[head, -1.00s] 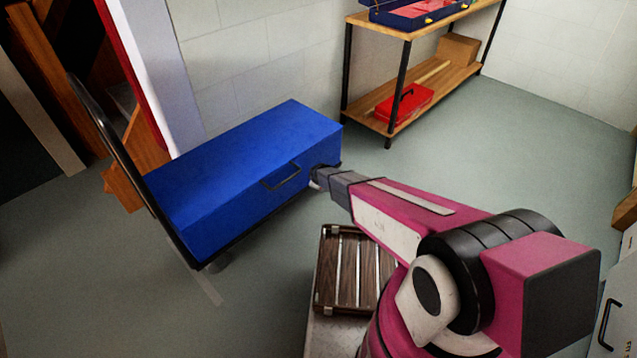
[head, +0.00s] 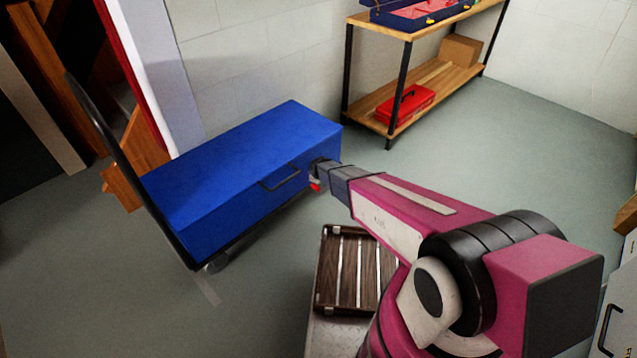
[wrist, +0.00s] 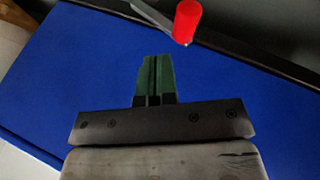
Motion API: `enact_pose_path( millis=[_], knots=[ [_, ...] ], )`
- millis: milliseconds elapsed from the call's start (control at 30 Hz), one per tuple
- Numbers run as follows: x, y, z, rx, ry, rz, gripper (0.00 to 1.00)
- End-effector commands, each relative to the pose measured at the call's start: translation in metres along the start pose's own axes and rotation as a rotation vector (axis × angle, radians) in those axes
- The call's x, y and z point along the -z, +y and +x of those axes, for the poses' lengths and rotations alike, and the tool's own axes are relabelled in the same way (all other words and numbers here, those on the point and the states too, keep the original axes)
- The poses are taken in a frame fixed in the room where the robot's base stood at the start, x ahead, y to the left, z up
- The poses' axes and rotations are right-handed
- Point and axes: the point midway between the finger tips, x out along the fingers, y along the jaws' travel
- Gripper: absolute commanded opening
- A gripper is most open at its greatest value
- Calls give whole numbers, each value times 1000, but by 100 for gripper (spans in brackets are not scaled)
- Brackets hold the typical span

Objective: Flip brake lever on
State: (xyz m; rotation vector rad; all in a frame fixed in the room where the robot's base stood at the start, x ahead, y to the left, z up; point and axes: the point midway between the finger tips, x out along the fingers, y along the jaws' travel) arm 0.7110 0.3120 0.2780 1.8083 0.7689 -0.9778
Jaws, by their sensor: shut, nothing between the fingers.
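The brake lever shows in the wrist view as a grey metal bar with a red tip (wrist: 186,21), at the top, close to the dark cart frame. In the head view its red tip (head: 315,186) shows just below my gripper's end. My gripper (head: 314,172) is at the front right corner of the blue case on the cart. In the wrist view my gripper's green fingers (wrist: 154,58) are together and empty, over the blue surface, with the red tip ahead and to the right. I cannot see clear contact between the fingers and the lever.
The blue case (head: 235,185) fills the cart, whose black handle (head: 118,160) rises at the left. A shelf (head: 440,85) with a red toolbox (head: 403,104) stands behind. The floor between is clear.

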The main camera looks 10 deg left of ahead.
Motion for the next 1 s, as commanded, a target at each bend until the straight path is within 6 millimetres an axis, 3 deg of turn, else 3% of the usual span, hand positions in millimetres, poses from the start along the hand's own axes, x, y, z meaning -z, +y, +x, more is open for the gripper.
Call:
enact_pose_path(
  millis=[33, 200, 400, 1000],
  knots=[
    [-1, -6, -17, 0, 1, -2, 0],
    [1, -16, -52, -2, 2, -4, 0],
    [3, -25, -80, -3, 2, -3, 0],
    [4, -26, -85, -3, 2, -1, 0]
  ],
)
